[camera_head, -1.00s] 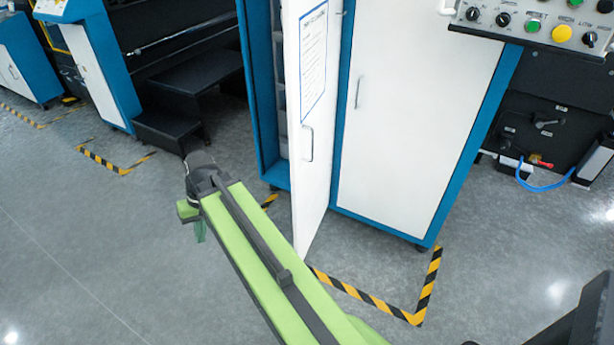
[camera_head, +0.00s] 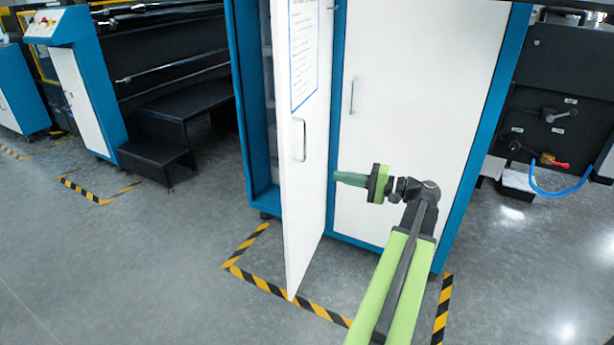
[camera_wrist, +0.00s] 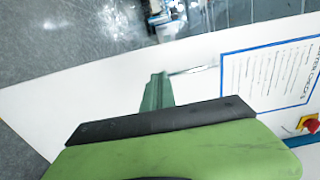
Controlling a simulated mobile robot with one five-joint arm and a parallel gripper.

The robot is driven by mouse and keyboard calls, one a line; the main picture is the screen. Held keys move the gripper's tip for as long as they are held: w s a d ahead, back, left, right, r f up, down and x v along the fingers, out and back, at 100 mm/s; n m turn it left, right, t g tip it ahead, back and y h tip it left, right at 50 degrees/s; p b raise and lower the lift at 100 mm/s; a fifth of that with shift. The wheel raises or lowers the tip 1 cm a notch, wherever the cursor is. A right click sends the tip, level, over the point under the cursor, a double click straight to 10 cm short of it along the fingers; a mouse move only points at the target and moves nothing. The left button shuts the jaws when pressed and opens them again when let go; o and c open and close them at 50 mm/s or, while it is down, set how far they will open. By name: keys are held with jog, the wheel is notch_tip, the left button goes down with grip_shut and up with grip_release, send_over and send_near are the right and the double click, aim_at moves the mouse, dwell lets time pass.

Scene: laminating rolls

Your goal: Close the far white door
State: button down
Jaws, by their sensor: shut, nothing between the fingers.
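The white door (camera_head: 304,190) with a handle (camera_head: 299,140) and a posted sheet stands open on the blue cabinet, its free edge swung out toward me. Beside it on the right is another white door (camera_head: 416,120), shut. My gripper (camera_head: 338,178) is shut and empty, right of the open door's outer face and pointing left at it. In the wrist view my gripper (camera_wrist: 157,92) is in front of the white door (camera_wrist: 100,92), with the handle (camera_wrist: 192,69) just beyond the fingertips. I cannot tell whether they touch the door.
Yellow-black floor tape (camera_head: 275,288) runs under the open door. Black steps (camera_head: 160,150) and another blue-white cabinet (camera_head: 78,90) stand to the left. A black machine with a blue hose (camera_head: 560,192) is at the right. The left floor is clear.

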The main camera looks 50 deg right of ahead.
aim_at(289, 167)
jog(key=x, duration=1.4)
